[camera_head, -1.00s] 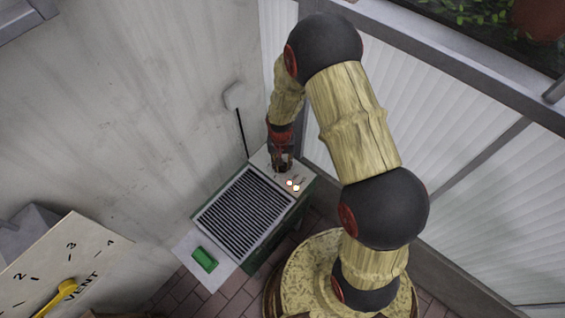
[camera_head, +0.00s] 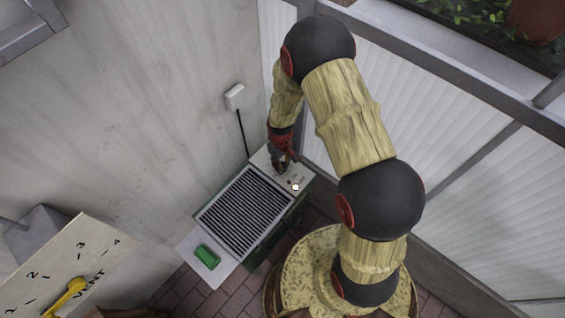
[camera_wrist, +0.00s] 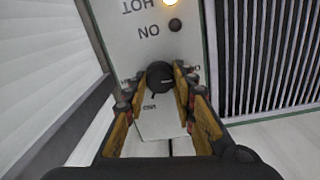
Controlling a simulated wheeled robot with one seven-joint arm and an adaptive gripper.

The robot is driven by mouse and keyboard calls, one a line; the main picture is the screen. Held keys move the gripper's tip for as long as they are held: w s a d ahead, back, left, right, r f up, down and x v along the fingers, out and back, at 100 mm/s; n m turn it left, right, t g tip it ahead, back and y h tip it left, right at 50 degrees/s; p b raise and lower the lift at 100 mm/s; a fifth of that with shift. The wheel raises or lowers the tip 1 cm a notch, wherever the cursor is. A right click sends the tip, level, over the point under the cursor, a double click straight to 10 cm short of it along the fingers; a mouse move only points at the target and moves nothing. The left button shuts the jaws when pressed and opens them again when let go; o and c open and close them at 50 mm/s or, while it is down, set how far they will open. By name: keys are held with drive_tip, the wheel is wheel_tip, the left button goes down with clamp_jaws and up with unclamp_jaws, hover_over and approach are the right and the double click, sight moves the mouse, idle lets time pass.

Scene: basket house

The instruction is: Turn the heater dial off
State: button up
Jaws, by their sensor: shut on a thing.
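The heater (camera_head: 266,158) stands low in the corner against the wall, with a dark slatted grille (camera_head: 245,210) and a pale control panel. My gripper (camera_head: 282,168) reaches down to the panel's far end. In the wrist view its fingers (camera_wrist: 161,82) are shut on the black heater dial (camera_wrist: 160,72), one on each side. The gripper hides the dial in the head view. The panel lettering is upside down in the wrist view. The HOT light (camera_wrist: 170,3) is lit, and the ON light (camera_wrist: 175,25) is dark. The dial's mark is too small to read.
A white box (camera_head: 234,96) with a black cable is on the wall behind. A green block (camera_head: 207,257) lies on a pale surface at the heater's near end. A VENT panel with a yellow pointer (camera_head: 66,297) stands at lower left. White ribbed panels close the right side.

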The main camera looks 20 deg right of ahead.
idle(0.3)
drive_tip(key=o, duration=1.2)
drive_tip(key=shift+c, duration=0.2)
wheel_tip(320, 180, up, 12)
drive_tip(key=shift+a, duration=0.2)
